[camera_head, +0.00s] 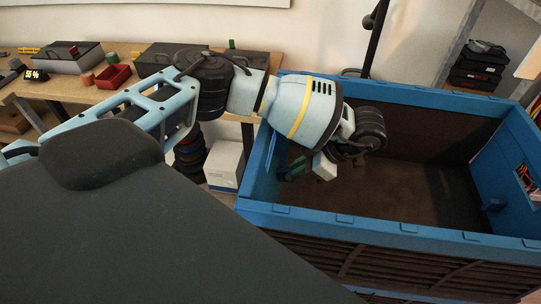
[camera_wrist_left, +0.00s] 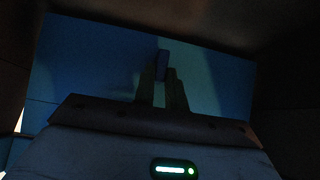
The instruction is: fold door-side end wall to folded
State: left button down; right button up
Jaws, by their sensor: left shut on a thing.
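A large blue collapsible crate (camera_head: 385,231) with a dark inside stands right of centre in the head view. Its left end wall (camera_head: 258,165) is upright, and so is its right end wall (camera_head: 516,165). I cannot tell from the frames which one is the door-side wall. My left gripper (camera_head: 288,172) reaches down inside the crate by the left end wall, its tips partly hidden. In the left wrist view the fingers (camera_wrist_left: 163,88) are shut on a small blue tab (camera_wrist_left: 162,66) in front of the blue wall panel (camera_wrist_left: 100,62). My right gripper is out of view.
A wooden bench (camera_head: 125,78) with a red bin (camera_head: 113,76) and dark cases stands behind on the left. A white box (camera_head: 224,165) stands beside the crate. Dark stacked cases (camera_head: 478,68) are at the back right. The crate's floor (camera_head: 400,180) looks clear.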

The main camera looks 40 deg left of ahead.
pick_arm(q)
jog(key=shift+d, duration=0.15)
jog(key=shift+w+d+r, duration=0.2)
jog(key=shift+d, duration=0.2)
jog(key=shift+w+d+r, duration=0.2)
jog(key=shift+d, duration=0.15)
jog(key=shift+w+d+r, duration=0.1)
jog(key=shift+d, duration=0.05)
dwell(0.4)
jog(key=shift+w+d+r, duration=0.3)
jog(key=shift+d+r, duration=0.25)
jog(key=shift+d, duration=0.15)
jog(key=shift+d+r, duration=0.1)
jog(key=shift+v, duration=1)
jog(key=shift+w, duration=0.1)
